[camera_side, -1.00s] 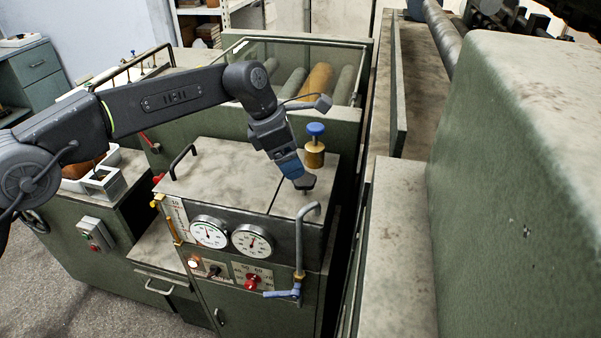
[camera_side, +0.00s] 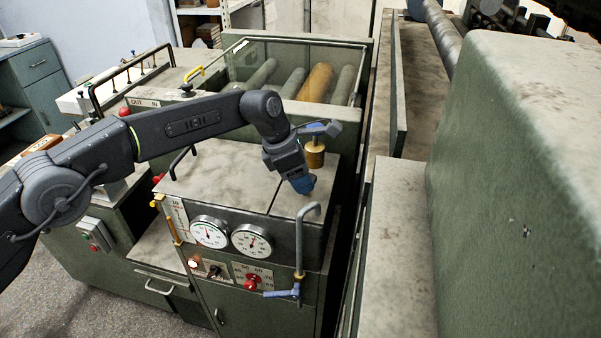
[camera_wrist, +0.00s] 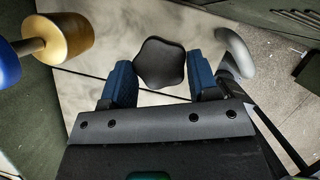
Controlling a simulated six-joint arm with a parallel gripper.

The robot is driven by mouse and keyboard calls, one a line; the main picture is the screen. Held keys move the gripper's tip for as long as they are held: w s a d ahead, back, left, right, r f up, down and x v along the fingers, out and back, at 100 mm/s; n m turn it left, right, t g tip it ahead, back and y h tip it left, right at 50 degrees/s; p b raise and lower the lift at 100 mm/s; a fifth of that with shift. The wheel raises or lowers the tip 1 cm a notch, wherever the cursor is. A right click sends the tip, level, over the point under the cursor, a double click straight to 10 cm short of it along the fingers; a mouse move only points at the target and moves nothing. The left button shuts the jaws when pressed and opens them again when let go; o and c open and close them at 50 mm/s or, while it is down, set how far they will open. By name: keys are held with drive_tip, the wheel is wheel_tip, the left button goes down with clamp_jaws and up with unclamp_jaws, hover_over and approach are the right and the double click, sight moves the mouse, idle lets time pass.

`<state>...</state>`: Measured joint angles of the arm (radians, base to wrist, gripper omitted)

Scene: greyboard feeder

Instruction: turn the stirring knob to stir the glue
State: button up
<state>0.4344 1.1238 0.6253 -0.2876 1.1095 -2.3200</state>
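The stirring knob (camera_wrist: 160,65) is a black, star-shaped knob above the pale top of the cabinet, seen in the wrist view. My gripper (camera_wrist: 163,78) has its two blue fingers on either side of the knob, close to its edges. I cannot tell whether they press on it. In the side view my gripper (camera_side: 303,186) points down at the cabinet's right-hand top panel. There it hides the knob.
A brass cylinder (camera_side: 315,158) stands just behind my gripper; it also shows in the wrist view (camera_wrist: 65,38) with a blue cap (camera_wrist: 6,62). A bent grey pipe (camera_side: 300,240) rises close in front. Two dials (camera_side: 251,241) face forward.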

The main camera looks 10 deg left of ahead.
drive_tip(key=c, duration=0.4)
drive_tip(key=shift+m+g, duration=0.3)
drive_tip(key=shift+m, duration=0.5)
drive_tip(key=shift+c, duration=0.2)
drive_tip(key=o, duration=0.9)
drive_tip(key=shift+o, duration=0.2)
drive_tip(key=v, duration=1.3)
drive_tip(key=shift+a+r, duration=0.35)
